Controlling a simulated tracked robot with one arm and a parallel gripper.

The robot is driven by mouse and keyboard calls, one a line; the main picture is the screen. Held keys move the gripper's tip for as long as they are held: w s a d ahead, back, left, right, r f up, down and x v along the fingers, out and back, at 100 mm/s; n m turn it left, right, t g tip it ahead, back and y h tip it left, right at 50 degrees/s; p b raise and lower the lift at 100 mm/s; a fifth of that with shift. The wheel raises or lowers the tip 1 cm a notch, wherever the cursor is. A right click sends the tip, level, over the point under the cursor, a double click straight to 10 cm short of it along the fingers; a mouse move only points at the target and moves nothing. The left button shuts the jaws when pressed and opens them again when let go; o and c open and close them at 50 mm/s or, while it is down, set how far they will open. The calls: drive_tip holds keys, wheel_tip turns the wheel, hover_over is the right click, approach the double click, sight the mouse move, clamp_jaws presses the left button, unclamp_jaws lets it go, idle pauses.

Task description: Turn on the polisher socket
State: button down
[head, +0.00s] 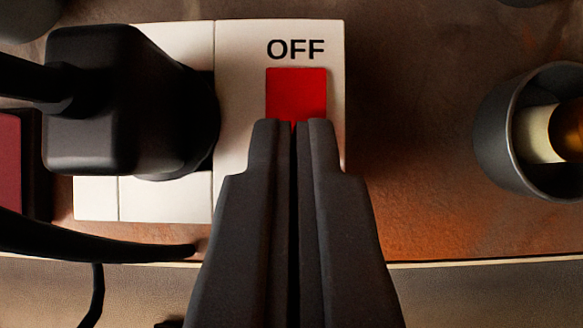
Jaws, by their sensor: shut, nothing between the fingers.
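The white polisher socket (240,110) lies on the bench top in the head view. A black plug (120,100) with a black cable sits in its left part. On its right part is a red switch (297,88) below the printed word "OFF". My gripper (294,124) is shut and empty, its fingertips over the lower edge of the red switch. The fingers hide that lower part, and I cannot tell whether they touch it.
A dark metal cup (499,150) with a cream and amber object (560,135) inside stands at the right. A dark red object (12,165) is at the left edge. Black cable (90,240) runs along the front bench edge. Bench between socket and cup is clear.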

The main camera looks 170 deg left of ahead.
drive_tip(key=shift+f+b, duration=0.2)
drive_tip(key=shift+b, duration=0.1)
drive_tip(key=shift+r, duration=0.2)
drive_tip(key=shift+r+p, duration=0.45)
drive_tip(key=shift+r, duration=0.2)
drive_tip(key=shift+r, duration=0.5)
drive_tip(key=s+p+v, duration=0.1)
drive_tip(key=p+v, duration=0.3)
drive_tip(key=v, duration=0.8)
drive_tip(key=shift+f, duration=0.25)
drive_tip(key=shift+d, duration=0.1)
